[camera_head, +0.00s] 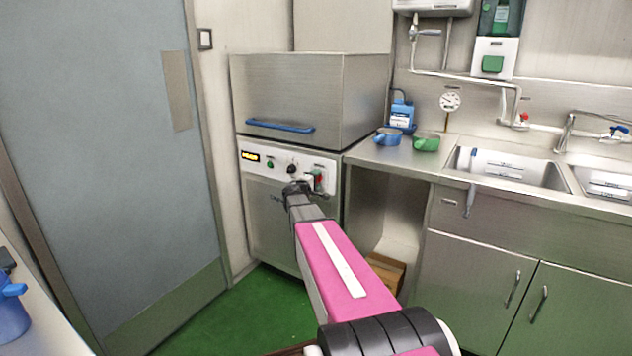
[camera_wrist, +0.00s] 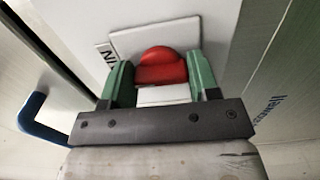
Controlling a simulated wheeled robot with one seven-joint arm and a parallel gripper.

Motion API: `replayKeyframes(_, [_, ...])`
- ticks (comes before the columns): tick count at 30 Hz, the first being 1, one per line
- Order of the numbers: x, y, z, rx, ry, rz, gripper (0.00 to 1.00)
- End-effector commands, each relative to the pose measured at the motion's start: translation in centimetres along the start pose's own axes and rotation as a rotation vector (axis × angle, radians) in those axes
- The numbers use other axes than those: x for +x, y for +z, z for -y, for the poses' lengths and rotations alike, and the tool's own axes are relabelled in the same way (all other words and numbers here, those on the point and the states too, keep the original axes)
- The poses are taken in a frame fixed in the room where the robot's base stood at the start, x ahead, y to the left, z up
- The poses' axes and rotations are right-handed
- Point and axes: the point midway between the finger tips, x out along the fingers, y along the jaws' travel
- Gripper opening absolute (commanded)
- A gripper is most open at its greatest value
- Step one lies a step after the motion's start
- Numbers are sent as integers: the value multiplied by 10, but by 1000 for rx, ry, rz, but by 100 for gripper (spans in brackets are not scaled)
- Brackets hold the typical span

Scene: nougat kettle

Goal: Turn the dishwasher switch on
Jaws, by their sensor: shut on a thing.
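The dishwasher (camera_head: 305,105) is a steel box unit with a blue handle bar on its hood and a white control panel along its front. A red switch (camera_wrist: 162,66) on a white plate (camera_wrist: 190,32) shows in the wrist view, with partly hidden lettering beside it. My gripper (camera_wrist: 160,78) has its two green fingers on either side of the red switch and is shut on it. In the head view my gripper (camera_head: 315,180) is at the right end of the panel, and my arm and fingers hide most of the switch there.
The panel also has a lit amber display (camera_head: 250,156) and a dark knob (camera_head: 292,168). A steel counter with a blue cup (camera_head: 388,138), a green cup (camera_head: 427,143) and sinks lies to the right. A grey door (camera_head: 105,150) stands left. Green floor (camera_head: 240,318) is open before the dishwasher.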

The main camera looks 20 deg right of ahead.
Motion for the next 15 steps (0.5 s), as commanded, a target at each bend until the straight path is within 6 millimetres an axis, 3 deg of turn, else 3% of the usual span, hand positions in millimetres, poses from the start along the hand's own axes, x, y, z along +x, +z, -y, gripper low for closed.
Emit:
replayKeyframes(14, [-2, 1, 1, 16, -3, 0, 32])
replayKeyframes(15, [-2, 1, 1, 16, -3, 0, 65])
